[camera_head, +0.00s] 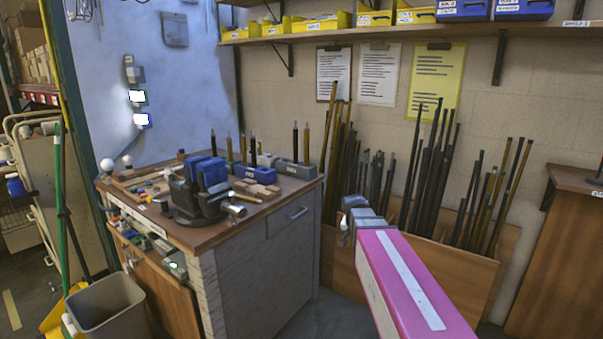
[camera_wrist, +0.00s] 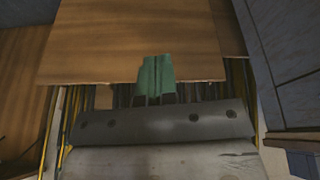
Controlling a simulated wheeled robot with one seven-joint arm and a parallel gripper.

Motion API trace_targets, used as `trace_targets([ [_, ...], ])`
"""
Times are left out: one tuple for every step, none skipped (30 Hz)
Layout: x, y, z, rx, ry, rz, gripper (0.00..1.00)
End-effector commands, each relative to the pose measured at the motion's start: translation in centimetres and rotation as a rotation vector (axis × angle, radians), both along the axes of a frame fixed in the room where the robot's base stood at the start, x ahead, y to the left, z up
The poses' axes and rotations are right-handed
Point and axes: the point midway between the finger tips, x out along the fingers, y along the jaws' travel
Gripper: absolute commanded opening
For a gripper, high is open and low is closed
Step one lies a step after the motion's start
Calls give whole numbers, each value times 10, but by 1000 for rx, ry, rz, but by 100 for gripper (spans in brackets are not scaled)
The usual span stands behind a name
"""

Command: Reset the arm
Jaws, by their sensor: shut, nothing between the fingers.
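My arm (camera_head: 405,285), a pink link with a pale stripe, reaches in from the lower right in the head view. Its grey wrist end is in front of the rods, right of the workbench. In the wrist view, my gripper (camera_wrist: 156,76) shows as two green fingertips held together, with nothing between them. Its dark grey body fills the lower part of that view. In the head view the fingertips are not clear. The gripper is away from the bench top and touches nothing that I can see.
A workbench (camera_head: 270,198) with a dark vise (camera_head: 190,205), a white bulb (camera_head: 107,165) and tools stands left of my arm. Long rods (camera_head: 435,170) stand in a wooden bin behind it. A grey waste bin (camera_head: 105,305) is at lower left. A shelf with yellow boxes is above.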

Motion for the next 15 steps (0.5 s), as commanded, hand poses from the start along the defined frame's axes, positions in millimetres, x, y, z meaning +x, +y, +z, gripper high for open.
trace_targets([
  [-24, 1, -19, 6, 42, 43, 0],
  [-34, 2, -28, 10, 63, 70, 0],
  [-48, 3, -40, 16, 92, 106, 0],
  [-58, 4, -49, 21, 113, 134, 0],
  [-68, 5, -58, 26, 135, 162, 0],
  [-82, 6, -68, 35, 162, 197, 0],
  [-93, 7, -76, 41, 182, 224, 0],
  [-102, 8, -83, 49, 200, 249, 0],
  [-114, 9, -92, 57, 222, 282, 0],
  [-123, 10, -97, 63, 236, 304, 0],
  [-130, 11, -102, 71, 249, 325, 0],
  [-140, 12, -108, 78, 265, 349, 0],
  [-145, 12, -112, 83, 275, 367, 0],
  [-150, 13, -115, 88, 284, 381, 0],
  [-156, 14, -119, 94, 294, 397, 0],
])
